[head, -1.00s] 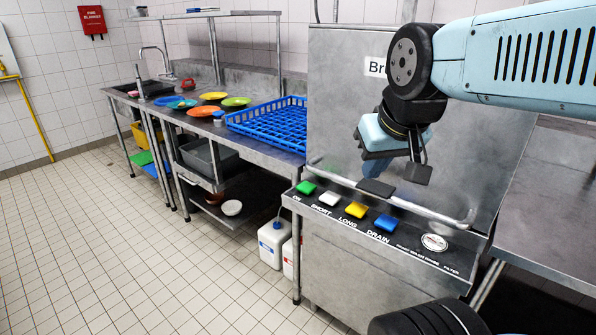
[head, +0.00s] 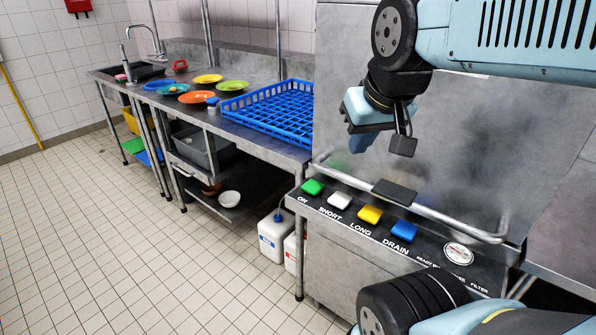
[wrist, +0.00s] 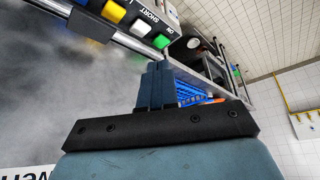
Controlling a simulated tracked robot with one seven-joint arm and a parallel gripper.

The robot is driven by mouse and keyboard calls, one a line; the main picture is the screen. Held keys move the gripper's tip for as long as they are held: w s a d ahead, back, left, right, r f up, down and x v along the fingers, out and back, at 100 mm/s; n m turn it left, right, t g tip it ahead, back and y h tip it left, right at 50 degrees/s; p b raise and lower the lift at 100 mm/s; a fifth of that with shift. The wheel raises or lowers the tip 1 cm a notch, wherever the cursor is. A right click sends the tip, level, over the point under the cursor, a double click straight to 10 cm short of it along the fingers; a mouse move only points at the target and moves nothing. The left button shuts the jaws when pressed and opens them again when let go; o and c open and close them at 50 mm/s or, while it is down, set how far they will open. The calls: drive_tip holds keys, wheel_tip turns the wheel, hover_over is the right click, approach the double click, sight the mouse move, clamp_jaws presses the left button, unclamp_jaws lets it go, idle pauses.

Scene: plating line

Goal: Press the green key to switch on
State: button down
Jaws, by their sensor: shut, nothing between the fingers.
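The green key (head: 313,187) is at the left end of the dark sloping panel, above the label "ON". White (head: 340,200), yellow (head: 369,215) and blue (head: 403,231) keys follow to its right. My gripper (head: 358,147) is shut and empty, above and to the right of the green key in the head view, apart from it. In the wrist view the closed fingertips (wrist: 155,66) point up the picture towards the green key (wrist: 161,41), with a gap between. The green key looks raised; no finger covers it.
A metal bar handle (head: 450,218) with a black grip (head: 394,191) runs just behind the keys. A blue rack (head: 268,113) and coloured plates stand on the steel counter at left. White canisters (head: 272,240) stand on the floor below the panel's left end.

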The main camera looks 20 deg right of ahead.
drive_tip(key=w+a+f+m+g+h, duration=0.1)
drive_tip(key=w+f+m, duration=0.4)
drive_tip(key=w+f, duration=0.4)
drive_tip(key=w+a+f+m+g+h, duration=0.1)
drive_tip(key=w+f+m, duration=0.4)
drive_tip(key=w, duration=1.2)
wheel_tip(320, 180, down, 4)
drive_tip(key=shift+a+r+m+g+h, duration=0.1)
drive_tip(key=shift+a+m+g+h, duration=0.3)
drive_tip(key=shift+a+g, duration=0.35)
